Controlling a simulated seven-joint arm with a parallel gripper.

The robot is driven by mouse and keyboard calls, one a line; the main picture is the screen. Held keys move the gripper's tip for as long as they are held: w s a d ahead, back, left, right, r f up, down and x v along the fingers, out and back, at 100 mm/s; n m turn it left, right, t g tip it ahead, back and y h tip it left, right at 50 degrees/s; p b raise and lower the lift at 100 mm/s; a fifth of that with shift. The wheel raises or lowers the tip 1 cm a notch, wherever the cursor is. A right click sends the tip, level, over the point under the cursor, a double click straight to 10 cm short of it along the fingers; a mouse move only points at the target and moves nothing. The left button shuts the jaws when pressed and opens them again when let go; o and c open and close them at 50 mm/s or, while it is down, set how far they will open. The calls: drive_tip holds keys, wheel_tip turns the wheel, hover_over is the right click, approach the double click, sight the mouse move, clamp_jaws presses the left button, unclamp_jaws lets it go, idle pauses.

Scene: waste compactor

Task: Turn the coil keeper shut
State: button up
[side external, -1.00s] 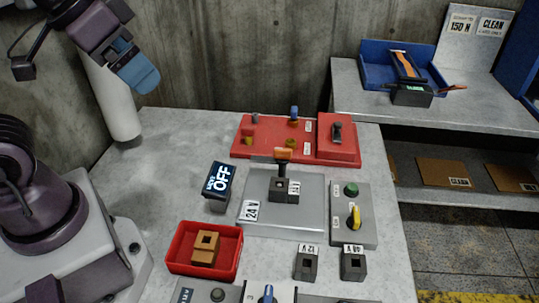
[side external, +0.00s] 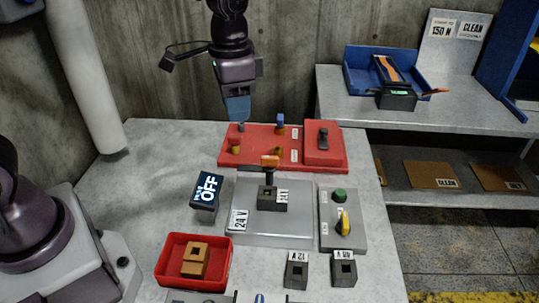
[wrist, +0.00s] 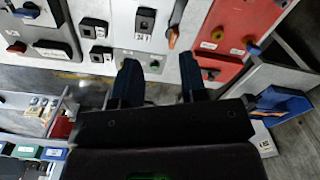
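The coil is a dark square block (side external: 273,199) labelled 24 V on a grey plate (side external: 240,232). A dark post rises from it to an orange handle (side external: 270,161), which I take to be the keeper; it lies crosswise at the top. In the wrist view the block (wrist: 145,20) and an orange-ended lever (wrist: 172,39) show at the top. My gripper (side external: 238,112) hangs above the left back part of the red panel, behind and left of the handle and apart from it. In the wrist view its two blue fingers (wrist: 159,84) are spread with nothing between them.
The red panel (side external: 230,158) carries several pegs and a black switch. A display (side external: 207,188) reads OFF. A grey box (side external: 350,232) has a green button and yellow knob. A red tray (side external: 165,262) holds orange blocks. Two dark blocks (side external: 297,270) stand in front.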

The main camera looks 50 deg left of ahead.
drive_tip(key=m, duration=0.2)
hover_over(270, 157)
drive_tip(key=s, duration=0.2)
wheel_tip(270, 157, down, 3)
drive_tip(key=w+m, duration=0.2)
wheel_tip(270, 157, down, 12)
drive_tip(key=shift+f, duration=0.1)
drive_tip(key=shift+c, duration=0.2)
clamp_jaws()
